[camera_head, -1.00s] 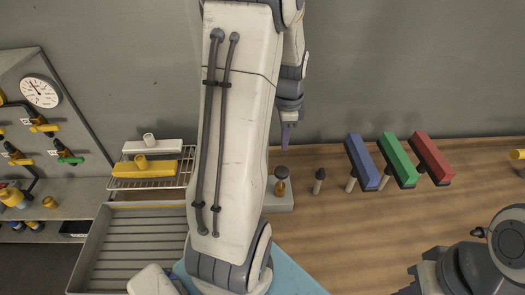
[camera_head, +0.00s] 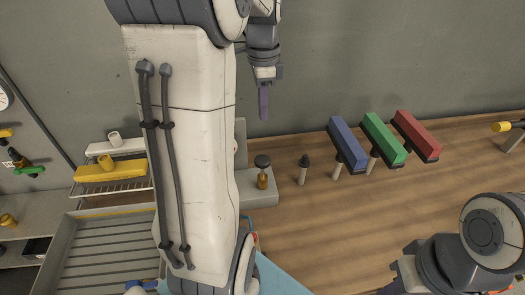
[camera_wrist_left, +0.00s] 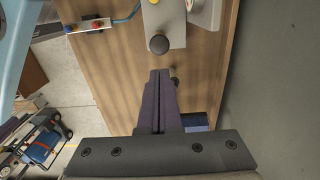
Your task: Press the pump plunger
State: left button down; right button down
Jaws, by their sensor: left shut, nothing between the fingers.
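The pump plunger looks to be the dark round knob (camera_head: 262,161) on an amber stem, standing upright on a grey block (camera_head: 258,190) on the wooden bench. In the left wrist view the dark knob (camera_wrist_left: 159,44) shows just beyond the fingertips, on the grey plate. My left gripper (camera_head: 263,113) has its purple fingers shut and empty, pointing down. In the head view the fingertips appear above the knob, with a clear gap. In the wrist view the closed fingers (camera_wrist_left: 160,74) do not cover the knob. My right arm shows at the lower right; its fingers are not visible.
A dark-tipped peg (camera_head: 303,168) stands right of the plunger. Blue (camera_head: 347,143), green (camera_head: 384,138) and red (camera_head: 416,135) bars stand on supports farther right. A yellow piece (camera_head: 110,170) lies on a wire rack at left. Open bench lies in front of the bars.

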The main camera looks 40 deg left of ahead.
aim_at(263, 159)
pick_arm(q)
notch_tip(263, 159, down, 14)
jog(key=shift+p, duration=1.25)
jog(key=shift+f, duration=0.15)
notch_tip(263, 159, down, 4)
jog(key=b, duration=0.3)
jog(key=shift+f, duration=0.25)
jog(key=shift+s, duration=0.1)
jog(key=shift+d, duration=0.1)
notch_tip(263, 159, up, 5)
jog(key=p, duration=0.4)
jog(key=shift+f, duration=0.1)
notch_tip(263, 159, up, 10)
jog(key=b, duration=0.2)
jog(key=shift+f, duration=0.15)
